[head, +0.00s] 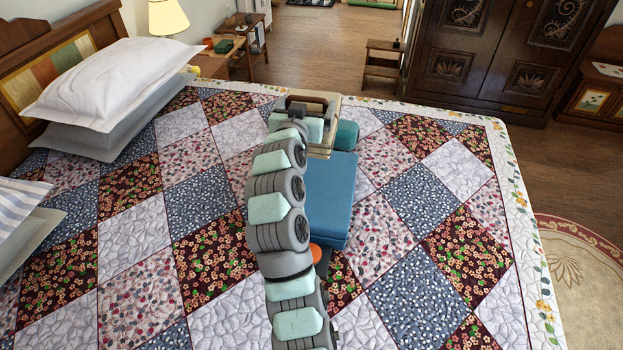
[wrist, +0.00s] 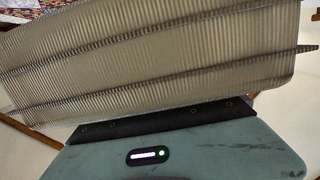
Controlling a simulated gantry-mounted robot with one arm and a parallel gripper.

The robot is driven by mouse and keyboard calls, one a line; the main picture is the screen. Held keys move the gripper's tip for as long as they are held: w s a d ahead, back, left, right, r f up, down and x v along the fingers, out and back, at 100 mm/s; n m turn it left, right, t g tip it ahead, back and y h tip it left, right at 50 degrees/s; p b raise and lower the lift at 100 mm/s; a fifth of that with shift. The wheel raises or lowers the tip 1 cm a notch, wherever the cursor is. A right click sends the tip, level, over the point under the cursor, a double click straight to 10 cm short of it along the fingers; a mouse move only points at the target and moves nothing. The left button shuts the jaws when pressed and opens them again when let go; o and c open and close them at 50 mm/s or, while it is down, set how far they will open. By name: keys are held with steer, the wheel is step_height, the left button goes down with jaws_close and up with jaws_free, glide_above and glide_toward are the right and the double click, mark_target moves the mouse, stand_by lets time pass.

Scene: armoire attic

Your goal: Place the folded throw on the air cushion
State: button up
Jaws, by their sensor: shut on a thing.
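The folded throw is a beige ribbed bundle that fills the upper part of the wrist view (wrist: 150,60). My gripper (wrist: 155,122) is shut on its near edge. In the head view, part of the beige throw (head: 329,128) shows at the far end of my arm, and my jaws are mostly hidden there. A flat blue block, seemingly the air cushion (head: 330,195), lies on the quilted bed to the right of my arm. The throw is beyond its far end; its height above the bed is hard to tell.
A teal rounded object (head: 346,135) sits beside the throw. A small orange thing (head: 316,253) shows beside my arm. Pillows (head: 115,80) lie at the left by the headboard. The right side of the patchwork quilt (head: 430,215) is clear.

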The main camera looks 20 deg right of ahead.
steer(key=shift+w+d+f, duration=0.1)
steer(key=shift+w+d, duration=0.05)
steer(key=shift+f, duration=9.65)
steer(key=shift+f, duration=0.15)
steer(key=o, duration=1.7)
steer(key=shift+s+a+r, duration=0.2)
steer(key=shift+s+a, duration=0.05)
steer(key=shift+s, duration=0.05)
steer(key=v, duration=1)
steer(key=shift+s+a+f+b, duration=0.15)
steer(key=shift+s+b, duration=0.1)
steer(key=shift+b, duration=0.05)
steer(key=shift+s+a, duration=0.2)
steer(key=shift+s, duration=0.1)
